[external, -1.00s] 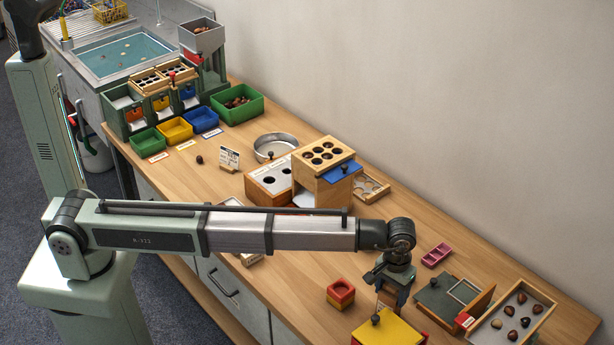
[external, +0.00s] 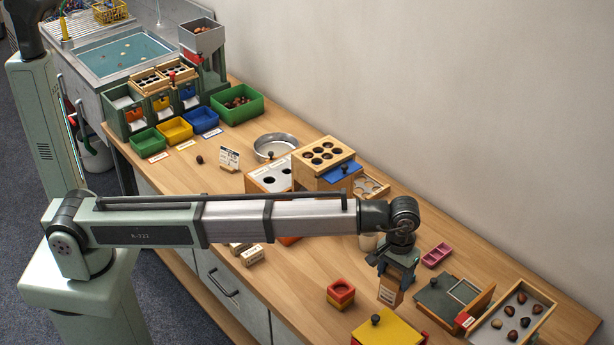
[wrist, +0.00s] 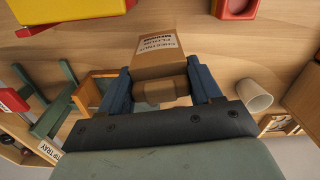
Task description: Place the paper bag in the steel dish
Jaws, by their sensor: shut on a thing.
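The brown paper bag (external: 390,291) hangs upright below my gripper (external: 397,272), near the right part of the bench. In the wrist view the bag (wrist: 155,64) has a white printed label and sits between the two blue fingers of my gripper (wrist: 162,88), which is shut on it. The steel dish (external: 275,147) is a round, shallow metal pan on the bench towards the back wall, far up and left of my gripper. It looks empty from here. The dish is not visible in the wrist view.
A wooden box with a holed top (external: 325,155) stands between the dish and my gripper. Bench beside the dish is partly clear.

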